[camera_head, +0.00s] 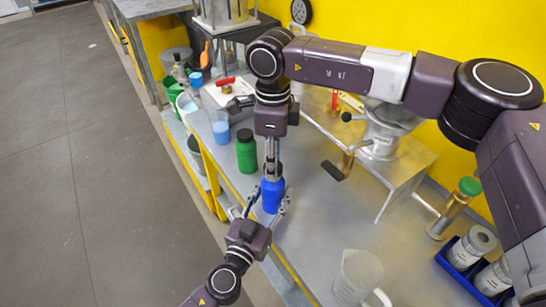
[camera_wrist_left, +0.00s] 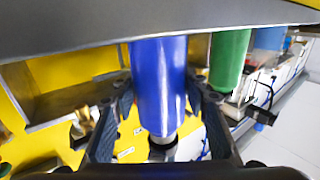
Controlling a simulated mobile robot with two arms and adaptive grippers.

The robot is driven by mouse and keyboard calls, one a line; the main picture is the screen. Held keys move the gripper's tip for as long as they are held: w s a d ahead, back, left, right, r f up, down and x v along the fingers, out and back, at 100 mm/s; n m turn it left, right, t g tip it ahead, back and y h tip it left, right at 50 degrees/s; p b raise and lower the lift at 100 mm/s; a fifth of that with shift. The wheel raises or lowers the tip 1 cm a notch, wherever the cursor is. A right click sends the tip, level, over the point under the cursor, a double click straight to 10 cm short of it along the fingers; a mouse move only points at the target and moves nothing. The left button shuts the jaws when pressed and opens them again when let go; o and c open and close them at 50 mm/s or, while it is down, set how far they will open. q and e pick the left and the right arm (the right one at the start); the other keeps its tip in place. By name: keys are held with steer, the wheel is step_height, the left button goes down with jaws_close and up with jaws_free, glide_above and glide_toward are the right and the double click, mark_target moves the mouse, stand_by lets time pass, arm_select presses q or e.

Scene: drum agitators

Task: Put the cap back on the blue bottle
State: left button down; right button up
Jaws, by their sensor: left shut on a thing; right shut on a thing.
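The blue bottle (camera_head: 272,196) stands upright on the grey bench in the head view. It also shows in the left wrist view (camera_wrist_left: 160,85), upside down, with its pale neck end at the bottom. My left gripper (camera_head: 264,206) comes in low from the front, its fingers on both sides of the bottle and shut on it. My right gripper (camera_head: 272,170) points straight down over the bottle's top, shut on a small dark piece that looks like the cap (camera_head: 280,168). The fingers mostly hide it. I cannot tell whether the cap touches the neck.
A green bottle (camera_head: 246,152) with a dark cap stands close behind the blue one, left of my right gripper. A clear jug (camera_head: 358,276) stands at the front right. A blue crate (camera_head: 462,263) with jars is further right. A metal stand (camera_head: 385,140) is behind.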

steer(key=shift+f, duration=0.25)
steer(key=shift+f, duration=0.6)
stand_by(0.4)
